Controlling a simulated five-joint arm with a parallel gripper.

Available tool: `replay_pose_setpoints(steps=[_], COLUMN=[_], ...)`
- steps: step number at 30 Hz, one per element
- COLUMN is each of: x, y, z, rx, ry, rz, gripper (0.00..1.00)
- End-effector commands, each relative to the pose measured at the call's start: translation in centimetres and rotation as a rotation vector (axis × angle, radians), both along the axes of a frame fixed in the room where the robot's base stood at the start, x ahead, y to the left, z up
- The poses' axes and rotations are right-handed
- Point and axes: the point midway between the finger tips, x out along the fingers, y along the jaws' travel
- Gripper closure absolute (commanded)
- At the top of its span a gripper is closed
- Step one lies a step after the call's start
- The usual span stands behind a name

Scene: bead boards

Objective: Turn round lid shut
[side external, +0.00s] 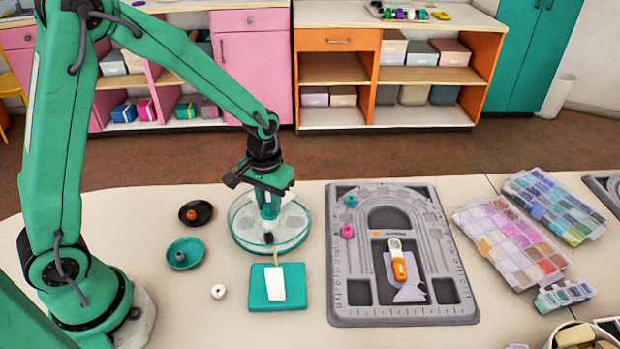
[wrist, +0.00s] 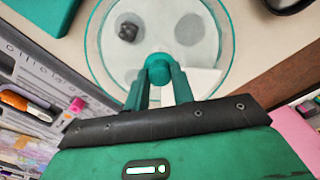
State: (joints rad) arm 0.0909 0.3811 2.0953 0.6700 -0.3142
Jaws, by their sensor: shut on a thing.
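The round lid (wrist: 158,45) is clear with a teal edge and a teal knob (wrist: 158,66) at its centre. It sits on a round clear dish (side external: 266,241) with a teal rim, left of the middle of the table. My gripper (side external: 268,204) points down at the dish from above. In the wrist view its two teal fingers (wrist: 158,86) stand either side of the knob and are shut on it. Pale round patches and a dark lump (wrist: 127,32) show through the top. The lid's exact turn against the dish cannot be told.
A teal block (side external: 305,289) with a white card stands in front of the dish. A black saucer (side external: 195,222), a teal saucer (side external: 196,248) and a white bead (side external: 218,291) lie left. A grey bead board (side external: 455,318) is at right, with bead boxes (side external: 558,262) beyond.

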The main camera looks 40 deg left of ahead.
Motion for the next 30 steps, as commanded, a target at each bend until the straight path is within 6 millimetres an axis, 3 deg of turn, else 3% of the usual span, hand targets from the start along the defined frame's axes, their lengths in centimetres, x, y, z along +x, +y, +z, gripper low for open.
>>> replay_pose_setpoints(steps=[18, 30], x=[-0.12, -0.12], y=[0.07, 0.08], z=[-0.21, -0.20], rx=[0.008, 0.011], ry=[0.014, 0.017], rz=[0.544, 0.685], gripper=[1.00, 1.00])
